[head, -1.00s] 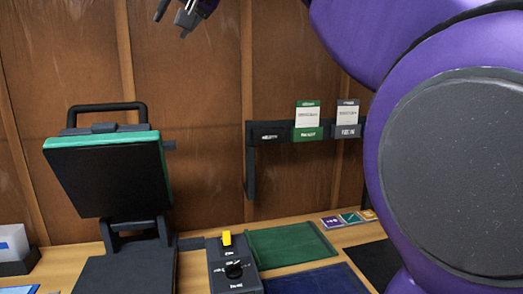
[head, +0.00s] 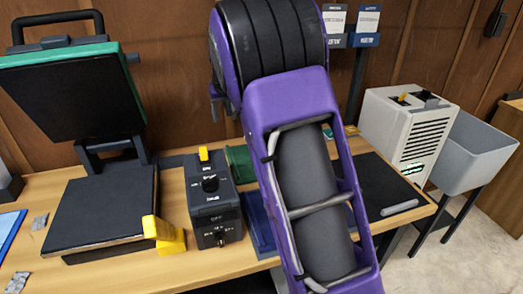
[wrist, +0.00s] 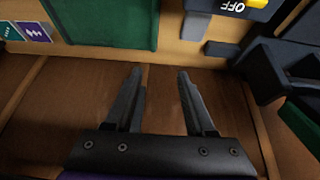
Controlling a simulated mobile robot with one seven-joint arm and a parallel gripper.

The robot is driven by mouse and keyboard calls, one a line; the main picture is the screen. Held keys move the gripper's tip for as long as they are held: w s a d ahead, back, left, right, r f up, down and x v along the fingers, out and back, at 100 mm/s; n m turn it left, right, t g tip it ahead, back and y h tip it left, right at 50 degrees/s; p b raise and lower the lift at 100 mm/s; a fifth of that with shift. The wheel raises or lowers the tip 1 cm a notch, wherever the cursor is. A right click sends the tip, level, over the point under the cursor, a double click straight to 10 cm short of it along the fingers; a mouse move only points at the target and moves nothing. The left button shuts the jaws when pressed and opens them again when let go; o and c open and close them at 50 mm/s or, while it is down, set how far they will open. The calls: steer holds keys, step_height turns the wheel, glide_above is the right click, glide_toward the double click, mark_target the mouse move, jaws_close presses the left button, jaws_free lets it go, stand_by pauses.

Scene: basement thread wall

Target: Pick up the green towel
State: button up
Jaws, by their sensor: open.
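The green towel (head: 238,163) lies flat on the table, right of the dark control box, and my arm hides most of it in the head view. In the wrist view the green towel (wrist: 112,22) shows at the top, partly cut off by the frame edge. My gripper (wrist: 159,72) is open, with nothing between its fingers. In the wrist view its fingertips point toward the table edge and sit below the towel in the picture, apart from it. In the head view the fingers are mostly hidden by my arm.
A heat press (head: 100,210) with a raised black plate stands at the left. The control box (head: 214,205) with a yellow switch stands beside the towel. A dark blue mat (head: 258,222) lies in front. A white machine (head: 405,130) and a grey bin (head: 475,150) are at the right.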

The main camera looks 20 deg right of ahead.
steer(key=g, duration=0.1)
glide_toward(232, 159)
steer(key=shift+d+b+x, duration=0.25)
steer(key=shift+b+x, duration=0.2)
steer(key=shift+x, duration=0.75)
steer(key=shift+a+x, duration=0.15)
steer(key=shift+x, duration=1.35)
steer(key=shift+a+x, duration=0.1)
steer(key=shift+x, duration=1.45)
steer(key=shift+s, duration=0.1)
jaws_close()
